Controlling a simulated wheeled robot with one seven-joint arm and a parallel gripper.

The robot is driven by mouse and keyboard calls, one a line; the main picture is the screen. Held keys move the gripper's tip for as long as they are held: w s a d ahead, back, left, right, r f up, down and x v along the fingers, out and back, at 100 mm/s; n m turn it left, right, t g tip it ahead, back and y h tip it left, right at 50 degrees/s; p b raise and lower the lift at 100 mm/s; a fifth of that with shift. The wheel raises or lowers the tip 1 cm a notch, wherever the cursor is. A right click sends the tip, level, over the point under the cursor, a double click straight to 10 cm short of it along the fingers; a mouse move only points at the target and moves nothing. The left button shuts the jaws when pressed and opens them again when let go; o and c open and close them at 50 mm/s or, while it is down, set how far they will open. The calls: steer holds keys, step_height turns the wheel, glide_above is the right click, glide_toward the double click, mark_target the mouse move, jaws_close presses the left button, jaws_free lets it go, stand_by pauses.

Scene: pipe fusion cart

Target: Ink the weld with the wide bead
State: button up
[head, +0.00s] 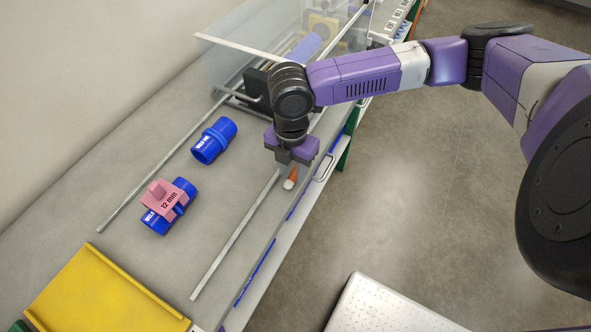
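A blue pipe piece (208,148) with a raised ring bead around its middle lies on the grey bench. Its white label starts with "WELD"; the rest is too small to read. A second blue pipe piece (153,221), also labelled "WELD", lies nearer. A pink gauge (163,197) marked "12 mm" sits across its middle and hides its bead. My gripper (287,169) points down over the bench's right side, to the right of both pipes. A small orange piece with a pale round end (290,182) shows at its fingertips. I cannot tell whether the fingers grip it.
Two thin metal rails (234,241) run along the bench. A yellow tray (98,292) lies at the near left. A clear panel (240,50) and a dark clamp-like fixture stand at the far end. The bench between pipes and right rail is clear.

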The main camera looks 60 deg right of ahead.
steer(key=shift+f, duration=0.95)
jaws_close()
